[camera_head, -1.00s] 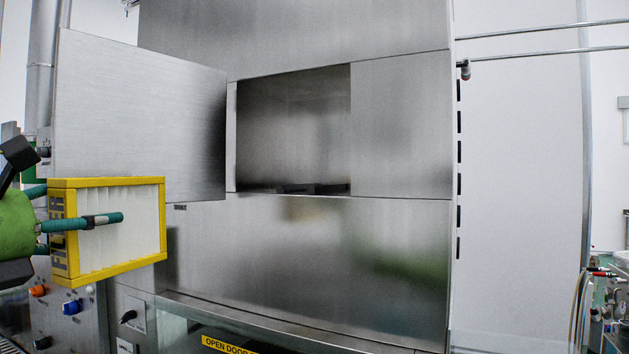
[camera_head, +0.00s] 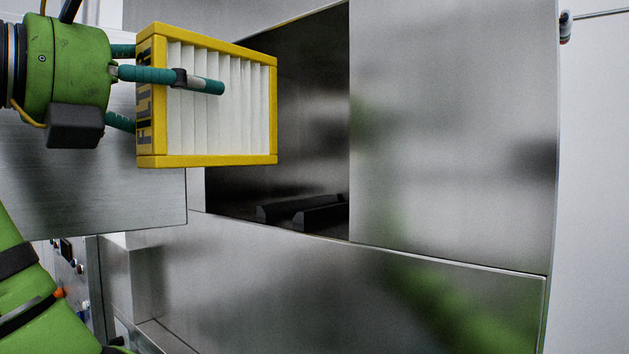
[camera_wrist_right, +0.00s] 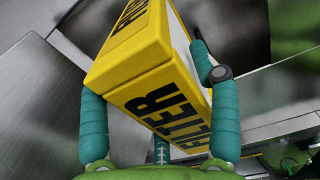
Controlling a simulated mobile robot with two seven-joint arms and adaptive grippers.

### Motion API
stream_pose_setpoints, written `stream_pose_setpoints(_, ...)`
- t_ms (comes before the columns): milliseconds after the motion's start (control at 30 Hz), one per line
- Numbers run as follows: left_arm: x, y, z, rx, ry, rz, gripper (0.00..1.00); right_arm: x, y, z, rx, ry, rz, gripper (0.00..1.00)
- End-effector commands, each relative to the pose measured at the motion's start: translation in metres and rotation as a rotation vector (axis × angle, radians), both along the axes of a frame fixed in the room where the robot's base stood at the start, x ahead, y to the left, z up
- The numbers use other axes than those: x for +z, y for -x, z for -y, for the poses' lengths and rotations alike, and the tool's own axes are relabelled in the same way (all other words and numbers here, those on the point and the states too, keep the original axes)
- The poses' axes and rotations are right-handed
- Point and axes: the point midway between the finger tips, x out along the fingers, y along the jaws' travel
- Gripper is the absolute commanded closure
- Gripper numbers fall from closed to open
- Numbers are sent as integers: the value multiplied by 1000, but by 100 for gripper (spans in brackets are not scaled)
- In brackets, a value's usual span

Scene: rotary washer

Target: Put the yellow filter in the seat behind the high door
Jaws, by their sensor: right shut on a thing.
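The yellow filter (camera_head: 206,160), a yellow frame with white pleats, is held upright in front of the left part of the high opening. My right gripper (camera_head: 205,84) is shut on it from the left, one teal finger lying across the pleats. In the right wrist view, the fingers flank the lettered yellow filter (camera_wrist_right: 160,90). The high door (camera_head: 95,185) stands open at left, partly behind my gripper. Inside the dark opening, black rails (camera_head: 310,212), apparently the seat, lie on the floor; the filter hides the opening's upper left. My left gripper is not seen.
A steel panel (camera_head: 455,130) borders the opening on the right, and another steel panel (camera_head: 340,290) lies below it. The opening's lower edge and the open door's edge are near the filter. The visible space above the rails is empty.

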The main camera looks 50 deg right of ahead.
Motion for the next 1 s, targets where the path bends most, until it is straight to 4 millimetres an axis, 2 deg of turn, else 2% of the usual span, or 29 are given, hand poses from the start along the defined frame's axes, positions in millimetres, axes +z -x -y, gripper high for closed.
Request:
stream_pose_setpoints(267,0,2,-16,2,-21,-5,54,-1,-6,78,-8,-3,0,79)
stream_pose_setpoints(500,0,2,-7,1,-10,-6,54,-1,-11,139,-8,0,1,79)
stream_pose_setpoints(667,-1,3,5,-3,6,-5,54,0,-14,173,-7,0,0,79)
stream_pose_setpoints(800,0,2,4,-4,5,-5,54,-21,-16,174,-2,2,-1,79)
stream_pose_setpoints(1000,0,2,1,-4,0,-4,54,-37,-15,173,-3,1,-1,79)
